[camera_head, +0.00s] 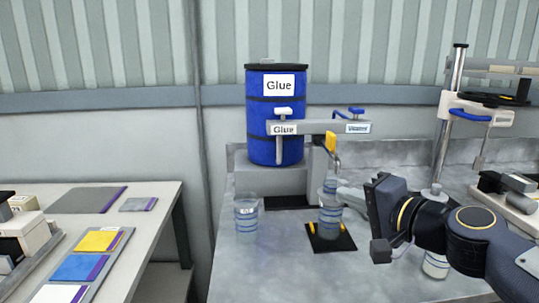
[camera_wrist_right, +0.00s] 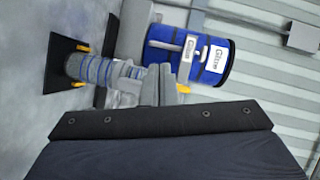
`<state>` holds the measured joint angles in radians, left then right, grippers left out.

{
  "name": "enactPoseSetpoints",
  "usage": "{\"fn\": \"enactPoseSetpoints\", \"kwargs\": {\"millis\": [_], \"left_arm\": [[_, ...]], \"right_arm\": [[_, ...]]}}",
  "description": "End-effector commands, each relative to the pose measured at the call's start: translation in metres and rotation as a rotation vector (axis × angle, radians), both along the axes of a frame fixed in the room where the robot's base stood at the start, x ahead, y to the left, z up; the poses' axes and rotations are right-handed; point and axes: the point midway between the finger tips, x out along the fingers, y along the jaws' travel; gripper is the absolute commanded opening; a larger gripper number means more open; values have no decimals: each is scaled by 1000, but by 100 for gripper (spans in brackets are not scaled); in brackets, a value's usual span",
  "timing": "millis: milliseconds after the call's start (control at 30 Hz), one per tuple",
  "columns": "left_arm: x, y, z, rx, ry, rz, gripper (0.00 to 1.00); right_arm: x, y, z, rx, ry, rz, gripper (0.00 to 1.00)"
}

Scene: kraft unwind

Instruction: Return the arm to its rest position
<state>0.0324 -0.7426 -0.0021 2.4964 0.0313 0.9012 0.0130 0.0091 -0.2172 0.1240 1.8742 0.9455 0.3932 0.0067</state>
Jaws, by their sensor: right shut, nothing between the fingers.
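My right arm comes in from the right in the head view. Its gripper (camera_head: 343,189) is shut and empty, close beside the upper part of a blue-striped cup (camera_head: 330,217); I cannot tell whether they touch. The cup stands upright on a black mat (camera_head: 333,244) with yellow guides, below the glue dispenser's spout. In the right wrist view the shut fingertips (camera_wrist_right: 160,72) show in front of the dispenser, and the striped cup (camera_wrist_right: 88,70) is to their left. My left gripper is not in view.
A blue glue barrel (camera_head: 274,117) with a dispenser arm (camera_head: 345,127) stands behind the mat. Another striped cup (camera_head: 246,214) is left of the mat. A stand (camera_head: 455,110) is at the right. A side table (camera_head: 150,228) holds colored sheets. The metal table's front left is clear.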

Motion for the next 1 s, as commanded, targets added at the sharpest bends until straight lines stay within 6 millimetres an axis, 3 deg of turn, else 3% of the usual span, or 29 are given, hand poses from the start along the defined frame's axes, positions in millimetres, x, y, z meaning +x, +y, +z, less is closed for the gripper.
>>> {"fn": "enactPoseSetpoints", "kwargs": {"millis": [33,100,300,667,733,1000], "left_arm": [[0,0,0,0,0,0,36],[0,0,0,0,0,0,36],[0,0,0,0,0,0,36],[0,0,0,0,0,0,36],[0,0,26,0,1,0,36],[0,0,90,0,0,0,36]], "right_arm": [[-28,1,-24,-102,21,41,0],[-65,1,-63,-250,68,106,0],[-146,-9,-154,-545,209,244,0],[-240,-33,-255,-842,417,387,0],[-240,-33,-229,-847,419,389,0],[-239,-33,-165,-844,417,387,0]]}}
